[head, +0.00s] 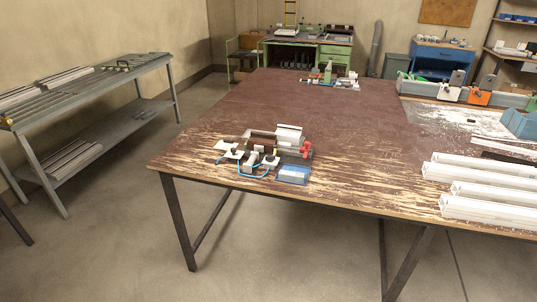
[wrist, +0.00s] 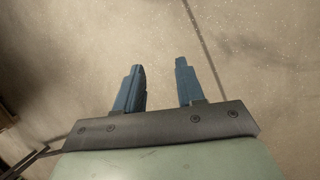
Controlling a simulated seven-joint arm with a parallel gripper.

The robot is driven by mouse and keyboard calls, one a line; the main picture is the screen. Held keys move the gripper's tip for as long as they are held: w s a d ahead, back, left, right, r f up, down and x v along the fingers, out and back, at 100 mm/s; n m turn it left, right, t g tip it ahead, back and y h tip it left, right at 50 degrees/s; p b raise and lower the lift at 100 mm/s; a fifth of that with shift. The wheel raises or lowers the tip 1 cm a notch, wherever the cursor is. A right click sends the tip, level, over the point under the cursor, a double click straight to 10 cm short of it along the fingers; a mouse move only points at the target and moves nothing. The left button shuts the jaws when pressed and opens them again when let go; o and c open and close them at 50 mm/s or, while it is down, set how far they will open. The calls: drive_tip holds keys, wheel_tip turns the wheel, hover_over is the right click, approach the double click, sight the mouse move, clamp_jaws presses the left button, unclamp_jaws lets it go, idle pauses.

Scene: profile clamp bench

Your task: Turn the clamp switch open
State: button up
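A clamp fixture (head: 256,156) sits near the front left corner of the worn brown table, with white and dark metal parts, blue hoses and a flat blue piece (head: 293,174). A small red part (head: 305,149) stands at its right side; I cannot tell whether this is the clamp switch, and the switch's position is too small to read. My gripper (wrist: 158,80) shows only in the wrist view, with two blue fingers apart and nothing between them. Only bare floor lies beyond the fingers there, so my gripper is away from the fixture.
The table (head: 340,120) has free room around the fixture. White profiles (head: 485,185) lie at its right front. A second fixture (head: 330,78) stands at the far edge. A grey rack (head: 90,110) stands at left, with open floor between it and the table.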

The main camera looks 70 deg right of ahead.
drive_tip(key=w+d+r+m+t+h, duration=0.1)
drive_tip(key=w+d+r+m, duration=0.1)
drive_tip(key=w+d+r, duration=0.4)
drive_tip(key=w+d+r+m+h, duration=0.1)
drive_tip(key=w+d+r+m, duration=0.2)
drive_tip(key=d, duration=0.5)
drive_tip(key=w+d+r+t, duration=0.1)
drive_tip(key=w+d+r, duration=0.4)
drive_tip(key=d+r, duration=0.15)
drive_tip(key=s+d+r+m+h, duration=0.2)
drive_tip(key=d+r+m+h, duration=0.35)
drive_tip(key=d+r, duration=2.1)
wheel_tip(320, 180, up, 13)
drive_tip(key=m+g+y, duration=0.2)
drive_tip(key=m+y, duration=0.4)
drive_tip(key=m, duration=1)
hover_over(270, 158)
drive_tip(key=w+a, duration=0.2)
drive_tip(key=w, duration=0.3)
drive_tip(key=shift+n, duration=0.25)
drive_tip(key=x, duration=1.3)
drive_tip(key=shift+a+f, duration=0.1)
drive_tip(key=shift+a, duration=0.15)
drive_tip(key=shift+w, duration=0.1)
drive_tip(key=shift+c, duration=0.2)
